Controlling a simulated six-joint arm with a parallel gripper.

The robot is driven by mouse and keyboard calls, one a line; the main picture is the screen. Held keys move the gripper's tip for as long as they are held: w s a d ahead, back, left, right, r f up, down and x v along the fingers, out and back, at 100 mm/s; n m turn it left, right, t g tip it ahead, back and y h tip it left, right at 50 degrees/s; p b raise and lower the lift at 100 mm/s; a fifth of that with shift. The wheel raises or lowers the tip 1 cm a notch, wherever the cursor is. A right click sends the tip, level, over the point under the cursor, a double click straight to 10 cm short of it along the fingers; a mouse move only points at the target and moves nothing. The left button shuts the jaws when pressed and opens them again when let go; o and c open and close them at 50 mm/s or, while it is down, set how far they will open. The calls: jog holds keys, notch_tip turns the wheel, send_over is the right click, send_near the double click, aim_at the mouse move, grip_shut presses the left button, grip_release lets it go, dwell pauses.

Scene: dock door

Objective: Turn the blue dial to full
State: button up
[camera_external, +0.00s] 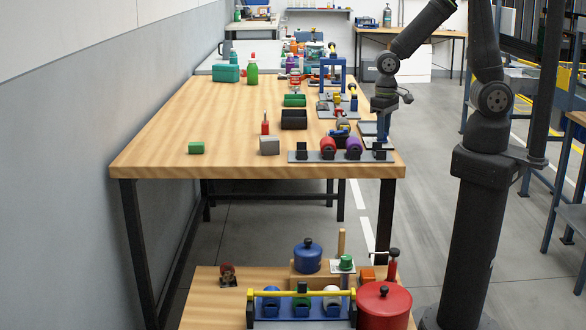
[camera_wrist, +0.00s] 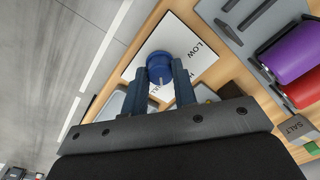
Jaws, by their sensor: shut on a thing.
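The blue dial (camera_wrist: 159,64) shows in the wrist view as a round knob with a pale mark on its front. It sits on a white panel (camera_wrist: 178,30) with the word LOW printed to the right of the dial; other lettering is partly hidden by my fingers. My gripper (camera_wrist: 159,76) is shut on the dial, one finger on each side. In the external view my gripper (camera_external: 383,132) points down at the table's right edge, over the pale panel (camera_external: 367,128). The dial cannot be made out there.
A grey rack (camera_external: 315,157) with a red cylinder (camera_external: 328,147) and a purple cylinder (camera_external: 353,147) stands close by, at the front edge. Several tools and stands line the table's right side behind. The table's left middle is mostly clear.

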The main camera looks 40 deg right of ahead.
jog(key=shift+m, duration=0.7)
jog(key=o, duration=1)
jog(key=shift+r, duration=0.15)
jog(key=r, duration=1.7)
jog(key=shift+d+r, duration=0.1)
jog(key=shift+d, duration=0.1)
